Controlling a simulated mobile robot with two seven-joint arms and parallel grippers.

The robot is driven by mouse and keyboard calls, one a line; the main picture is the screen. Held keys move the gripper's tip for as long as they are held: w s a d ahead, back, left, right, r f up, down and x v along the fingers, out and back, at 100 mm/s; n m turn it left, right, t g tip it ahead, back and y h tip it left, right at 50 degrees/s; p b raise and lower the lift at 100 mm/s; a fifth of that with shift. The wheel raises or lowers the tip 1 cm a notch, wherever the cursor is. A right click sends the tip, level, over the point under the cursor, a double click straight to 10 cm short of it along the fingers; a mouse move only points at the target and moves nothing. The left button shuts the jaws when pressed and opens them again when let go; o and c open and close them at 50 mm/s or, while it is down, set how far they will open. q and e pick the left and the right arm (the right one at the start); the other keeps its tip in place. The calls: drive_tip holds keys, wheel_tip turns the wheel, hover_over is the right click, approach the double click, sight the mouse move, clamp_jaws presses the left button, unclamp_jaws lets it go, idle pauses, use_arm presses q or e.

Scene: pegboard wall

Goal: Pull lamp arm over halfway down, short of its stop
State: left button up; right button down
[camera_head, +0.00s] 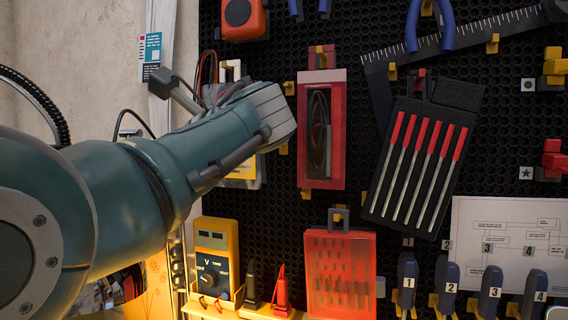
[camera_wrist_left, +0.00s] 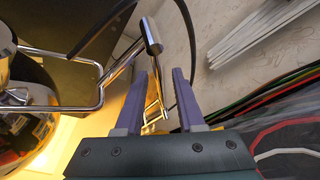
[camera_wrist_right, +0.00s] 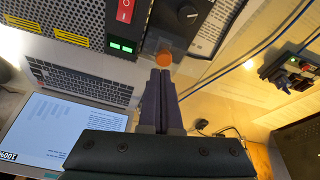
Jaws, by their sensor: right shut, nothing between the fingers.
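The chrome lamp arm (camera_wrist_left: 118,68) shows in the left wrist view, running from a round-ended joint at the top down toward the left. A shiny curved part, which looks like the lamp head (camera_wrist_left: 22,98), is at the left edge, with warm light below it. My left gripper (camera_wrist_left: 161,76) is open; a thin chrome rod shows between its fingers, but I cannot tell whether they touch it. In the head view my left arm crosses from the left; its fingers cannot be made out and the lamp arm is not visible.
A black cable (camera_wrist_left: 95,27) curves by the lamp arm.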

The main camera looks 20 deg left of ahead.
use_arm(q)
clamp_jaws()
idle(1.4)
